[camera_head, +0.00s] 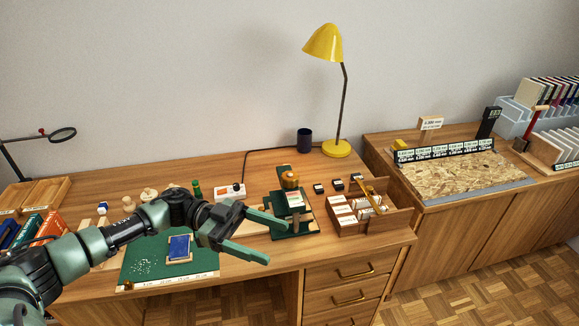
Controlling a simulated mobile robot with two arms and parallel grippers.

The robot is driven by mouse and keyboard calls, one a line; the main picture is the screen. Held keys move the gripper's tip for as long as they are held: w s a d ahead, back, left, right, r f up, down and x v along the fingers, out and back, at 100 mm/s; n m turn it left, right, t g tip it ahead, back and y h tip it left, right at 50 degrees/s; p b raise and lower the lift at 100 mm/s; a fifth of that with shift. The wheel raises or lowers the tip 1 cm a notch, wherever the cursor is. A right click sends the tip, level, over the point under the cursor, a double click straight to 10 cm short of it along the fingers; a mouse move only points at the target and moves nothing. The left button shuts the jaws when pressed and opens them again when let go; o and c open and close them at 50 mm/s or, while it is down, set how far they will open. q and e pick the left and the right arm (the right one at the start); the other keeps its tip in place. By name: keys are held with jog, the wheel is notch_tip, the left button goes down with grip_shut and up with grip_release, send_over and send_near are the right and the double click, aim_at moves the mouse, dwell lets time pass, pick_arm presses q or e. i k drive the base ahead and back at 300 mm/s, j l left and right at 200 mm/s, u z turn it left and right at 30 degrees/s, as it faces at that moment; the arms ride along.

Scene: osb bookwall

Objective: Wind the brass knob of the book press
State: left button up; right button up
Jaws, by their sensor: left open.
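The book press (304,218) is dark green and stands on the desk right of the middle. Its brass knob (290,178) sits at the top, above a pale block that seems to lie in the press. My left gripper (277,245) reaches in from the left, in front of the press and lower in the picture than the knob. Its two green fingers are spread with nothing between them. The upper finger overlaps the press's lower left part; I cannot tell whether they touch. My right gripper does not show.
A wooden box (388,221) with small cartons stands right of the press. A yellow lamp (336,150) and a dark cup (304,141) stand behind. A green mat (205,271) with a blue book (179,247) lies under my left arm. A white switch box (231,192) stands left of the press.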

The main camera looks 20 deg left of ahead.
aim_at(288, 179)
jog(key=i+j, duration=0.35)
jog(key=i, duration=0.2)
jog(key=i+j, duration=0.4)
jog(key=i, duration=0.1)
